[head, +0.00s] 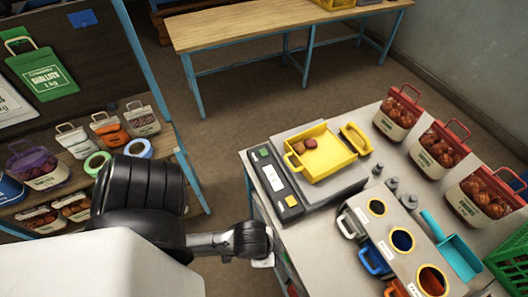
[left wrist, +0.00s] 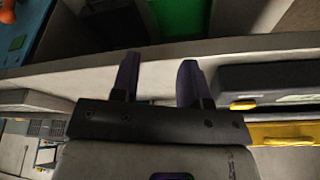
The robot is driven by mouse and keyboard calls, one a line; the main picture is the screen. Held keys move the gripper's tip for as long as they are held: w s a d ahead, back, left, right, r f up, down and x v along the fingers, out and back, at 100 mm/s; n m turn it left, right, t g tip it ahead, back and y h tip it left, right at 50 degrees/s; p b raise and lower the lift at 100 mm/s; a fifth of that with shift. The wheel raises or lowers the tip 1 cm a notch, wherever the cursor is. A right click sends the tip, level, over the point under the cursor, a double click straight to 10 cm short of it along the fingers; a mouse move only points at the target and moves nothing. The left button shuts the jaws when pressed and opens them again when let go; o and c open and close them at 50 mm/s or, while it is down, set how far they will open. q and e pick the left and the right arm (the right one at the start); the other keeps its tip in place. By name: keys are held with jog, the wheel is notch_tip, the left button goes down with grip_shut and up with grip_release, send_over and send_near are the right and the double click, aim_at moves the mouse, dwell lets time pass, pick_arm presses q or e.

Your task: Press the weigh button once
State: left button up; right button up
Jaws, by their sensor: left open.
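A scale (head: 318,185) stands on the counter with a dark front panel. The panel has a white display (head: 272,178), a small green button (head: 264,152) and a yellow button (head: 291,201); I cannot read which is marked weigh. A yellow scoop tray (head: 335,167) holding a few brown-red items sits on the scale. My left gripper (head: 262,262) is at the counter's left edge, below and left of the panel, apart from it. In the left wrist view its two fingers (left wrist: 158,80) are spread and empty; a yellow patch (left wrist: 243,104) on a dark body lies to their right.
To the right of the scale stands a grey block with round holes (head: 402,240), coloured handles along its side. Small grey weights (head: 392,183), a teal scoop (head: 455,250) and several filled sacks (head: 437,153) are on the counter. A shelf of sacks (head: 75,180) stands left.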

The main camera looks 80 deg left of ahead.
pick_arm(q)
grip_shut()
jog(key=shift+d, duration=0.1)
jog(key=shift+d, duration=0.1)
jog(key=shift+a, duration=0.2)
dwell(0.8)
